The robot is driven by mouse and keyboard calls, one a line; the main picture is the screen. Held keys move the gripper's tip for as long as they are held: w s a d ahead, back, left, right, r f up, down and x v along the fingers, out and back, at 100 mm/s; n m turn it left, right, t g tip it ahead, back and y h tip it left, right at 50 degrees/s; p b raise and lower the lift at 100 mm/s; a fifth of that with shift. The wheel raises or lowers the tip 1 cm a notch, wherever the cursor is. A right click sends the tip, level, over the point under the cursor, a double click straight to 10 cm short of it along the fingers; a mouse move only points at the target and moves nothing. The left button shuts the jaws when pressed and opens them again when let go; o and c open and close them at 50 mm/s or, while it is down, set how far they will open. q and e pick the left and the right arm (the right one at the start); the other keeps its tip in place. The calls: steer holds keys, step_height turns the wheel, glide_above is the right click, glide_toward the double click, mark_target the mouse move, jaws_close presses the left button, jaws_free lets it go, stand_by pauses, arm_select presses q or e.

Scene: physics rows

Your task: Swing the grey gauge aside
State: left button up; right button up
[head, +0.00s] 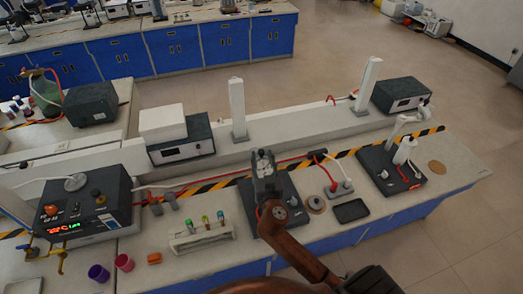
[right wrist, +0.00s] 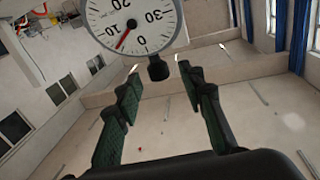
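The gauge (right wrist: 133,18) shows at the top of the right wrist view, partly cut off by the frame. It has a white round face with black numbers, a red needle and a grey rim. A short dark stem (right wrist: 158,68) sticks out below the rim. My right gripper (right wrist: 160,80) is open, with its two green fingers apart and the stem close to the gap between their tips. Contact cannot be told. In the head view, my right gripper (head: 263,160) is over the dark base plate (head: 292,212), and I cannot make out the gauge there. My left gripper is not in view.
A dark plate with a white upright fitting (head: 403,152) stands to the right. A tube rack (head: 203,237) and a heater box with a red display (head: 88,205) stand to the left. A red hose (head: 222,178) runs behind my right gripper. A black tray (head: 351,211) lies near the front edge.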

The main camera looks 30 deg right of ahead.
mark_target(262, 154)
steer(key=shift+p+x, duration=0.3)
steer(key=shift+x, duration=1.4)
jaws_close()
